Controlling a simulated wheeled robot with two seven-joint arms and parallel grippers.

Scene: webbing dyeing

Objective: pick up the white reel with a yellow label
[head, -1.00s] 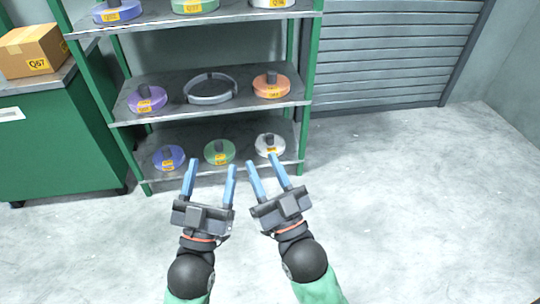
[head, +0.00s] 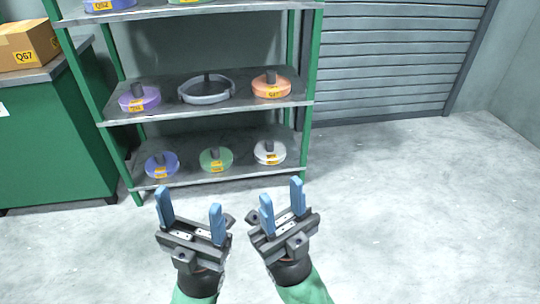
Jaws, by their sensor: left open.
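The white reel (head: 269,153) with a yellow label lies flat on the bottom shelf near its right end, its dark hub pointing up. A green reel (head: 216,160) and a blue reel (head: 161,165) lie to its left on the same shelf. My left gripper (head: 190,208) is open and empty, in front of and below the shelf in the picture. My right gripper (head: 281,201) is open and empty, below the white reel in the picture. Neither gripper touches a reel.
The green-posted shelf rack (head: 220,178) holds a purple reel (head: 139,99), a grey ring-shaped reel (head: 205,90) and an orange reel (head: 271,86) on its middle shelf. A green cabinet (head: 55,140) with a cardboard box (head: 25,45) stands left. The floor (head: 420,220) at right is clear.

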